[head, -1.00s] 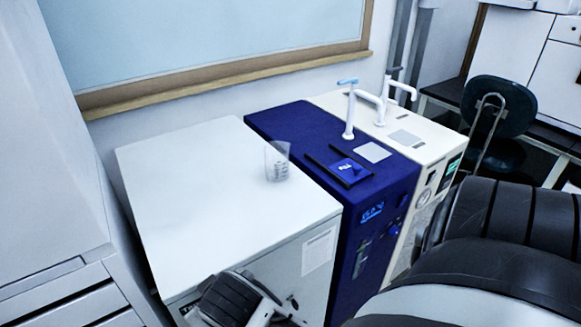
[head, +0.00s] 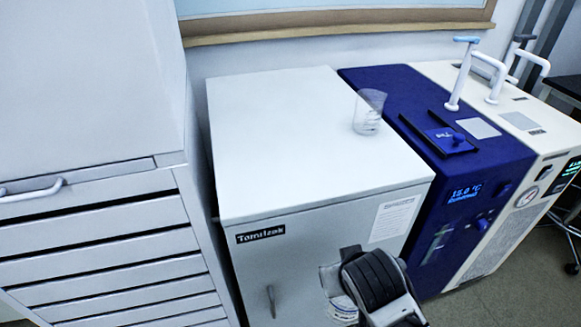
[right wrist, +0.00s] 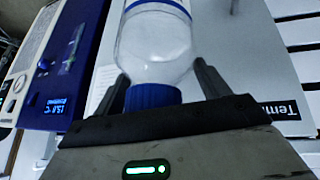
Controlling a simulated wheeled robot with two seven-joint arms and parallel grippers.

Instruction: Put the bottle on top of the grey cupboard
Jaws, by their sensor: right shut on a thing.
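The grey cupboard (head: 290,150) stands at the centre of the head view, with a pale flat top and a dark name label on its front. The clear bottle (right wrist: 155,45) with a blue cap is in the right wrist view, with the cap toward the gripper body. My right gripper (right wrist: 160,82) is shut on the bottle near its cap end, one finger on each side. My left gripper is not in view.
A clear beaker (head: 368,112) stands on the cupboard top toward the back right. The blue machine (head: 440,165) adjoins the cupboard on the right, with a white machine (head: 520,115) beyond. A tall drawer cabinet (head: 95,240) stands at the left. The cupboard top is otherwise clear.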

